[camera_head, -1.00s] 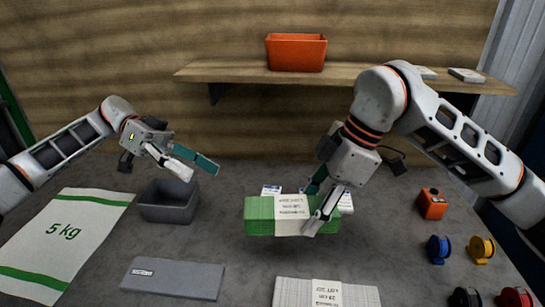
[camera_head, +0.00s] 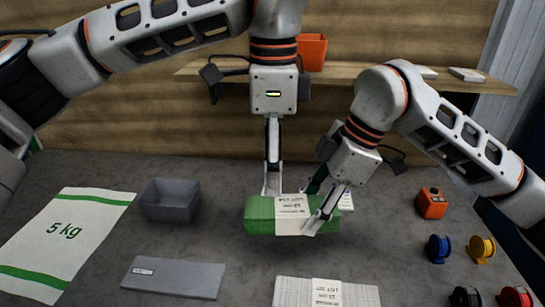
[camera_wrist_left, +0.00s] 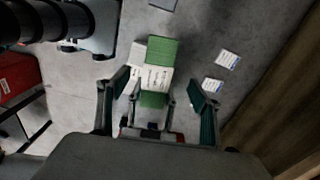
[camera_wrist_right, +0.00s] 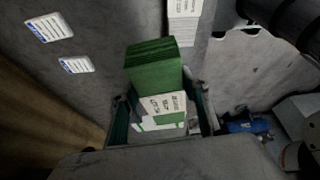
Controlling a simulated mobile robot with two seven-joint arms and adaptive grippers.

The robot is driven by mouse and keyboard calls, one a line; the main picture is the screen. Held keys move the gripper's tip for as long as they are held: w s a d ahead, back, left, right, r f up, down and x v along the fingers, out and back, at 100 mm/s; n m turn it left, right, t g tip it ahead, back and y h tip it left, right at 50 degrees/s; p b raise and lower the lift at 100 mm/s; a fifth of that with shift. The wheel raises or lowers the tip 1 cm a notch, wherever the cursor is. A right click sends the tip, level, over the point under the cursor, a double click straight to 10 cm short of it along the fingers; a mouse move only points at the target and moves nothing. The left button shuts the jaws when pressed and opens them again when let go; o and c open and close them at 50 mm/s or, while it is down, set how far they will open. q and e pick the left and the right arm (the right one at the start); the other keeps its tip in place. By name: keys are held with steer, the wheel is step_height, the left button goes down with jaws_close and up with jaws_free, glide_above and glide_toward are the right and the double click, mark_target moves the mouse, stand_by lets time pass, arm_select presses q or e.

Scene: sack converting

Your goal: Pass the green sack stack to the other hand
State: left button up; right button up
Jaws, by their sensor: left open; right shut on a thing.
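The green sack stack (camera_head: 262,222) with a white printed band is held by my right gripper (camera_head: 318,207), which is shut on it towards its right end. The stack also shows between the fingers in the right wrist view (camera_wrist_right: 157,70). My left gripper (camera_head: 273,190) points down just above and behind the stack, left of the right gripper. In the left wrist view its fingers (camera_wrist_left: 152,100) are spread apart, with the stack (camera_wrist_left: 161,55) beyond and partly between them. I cannot tell whether the left fingers touch the stack.
A grey bin (camera_head: 170,203), a grey slab (camera_head: 173,278) and a white 5 kg sack (camera_head: 66,240) lie at left. A white banded stack (camera_head: 325,293) lies in front. An orange bin (camera_head: 312,52) sits on the shelf.

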mark_target(273, 205)
arm_select(q)
step_height(273, 205, down, 11)
stand_by(0.4)
steer(key=c, duration=1.4)
arm_select(e)
steer(key=o, duration=1.4)
